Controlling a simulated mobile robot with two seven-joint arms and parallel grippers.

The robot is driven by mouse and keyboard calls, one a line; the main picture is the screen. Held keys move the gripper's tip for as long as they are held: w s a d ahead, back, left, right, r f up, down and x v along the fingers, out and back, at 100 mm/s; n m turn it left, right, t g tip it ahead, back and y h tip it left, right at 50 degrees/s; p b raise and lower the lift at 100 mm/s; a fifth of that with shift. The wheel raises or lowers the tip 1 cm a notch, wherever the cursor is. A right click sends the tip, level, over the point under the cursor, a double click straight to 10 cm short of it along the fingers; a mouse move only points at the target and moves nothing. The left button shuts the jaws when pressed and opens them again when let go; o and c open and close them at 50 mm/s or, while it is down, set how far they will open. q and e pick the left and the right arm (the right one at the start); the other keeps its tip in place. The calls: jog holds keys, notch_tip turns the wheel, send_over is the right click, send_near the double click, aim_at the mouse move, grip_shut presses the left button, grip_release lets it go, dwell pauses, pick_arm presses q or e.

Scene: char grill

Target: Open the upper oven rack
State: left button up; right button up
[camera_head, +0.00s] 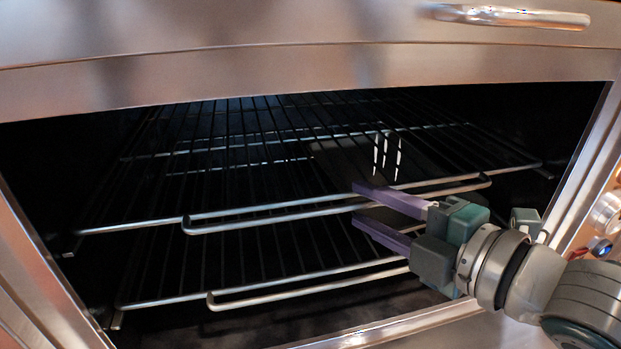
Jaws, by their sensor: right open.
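The upper oven rack (225,170) is a dark wire grid inside the open oven, with a bright front rail and a raised handle bar (260,219) along its front. My right gripper (357,205) comes in from the right, with two purple fingers pointing left. The fingers are apart and empty. They are at the right part of the upper rack's handle bar, one finger above the other in the picture; whether they touch the bar I cannot tell. The gripper body covers part of the racks' right side. My left gripper is not in view.
A lower rack (160,301) with a similar handle bar sits below. The oven's metal frame (300,65) surrounds the opening, with a handle (510,16) above. Knobs (606,212) are at the right edge. A dark flat piece (335,160) shows around the upper rack.

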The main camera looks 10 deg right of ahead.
jog(key=shift+x, duration=0.9)
jog(key=shift+c, duration=0.2)
jog(key=shift+f, duration=0.1)
jog(key=c, duration=0.6)
grip_shut()
